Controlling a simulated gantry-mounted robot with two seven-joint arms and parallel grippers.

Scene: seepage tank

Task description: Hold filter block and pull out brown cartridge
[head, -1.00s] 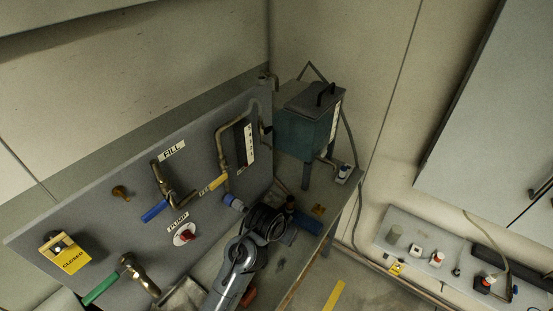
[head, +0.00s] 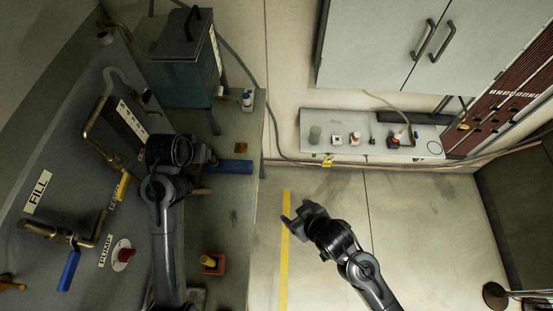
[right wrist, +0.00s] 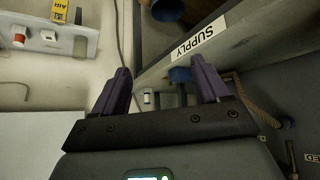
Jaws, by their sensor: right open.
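A blue block (head: 235,166) lies on the bench just right of my left wrist in the head view; I cannot tell for sure that it is the filter block. A small brown piece (head: 201,191) shows just below it, possibly the cartridge. My left arm reaches over the bench, and its gripper (head: 189,153) is by the block, fingers mostly hidden. My right gripper (head: 298,218) is open and empty over the floor, right of the bench. Its purple fingers (right wrist: 160,64) are apart in the right wrist view. A blue-and-brown round part (right wrist: 168,10) shows at the top there.
The panel with the FILL label (head: 38,192), brass pipes and a blue valve handle (head: 69,270) stands at left. A teal tank (head: 186,82) stands behind. A red-and-yellow item (head: 211,264) is on the bench. A low shelf (head: 315,123) holds small items.

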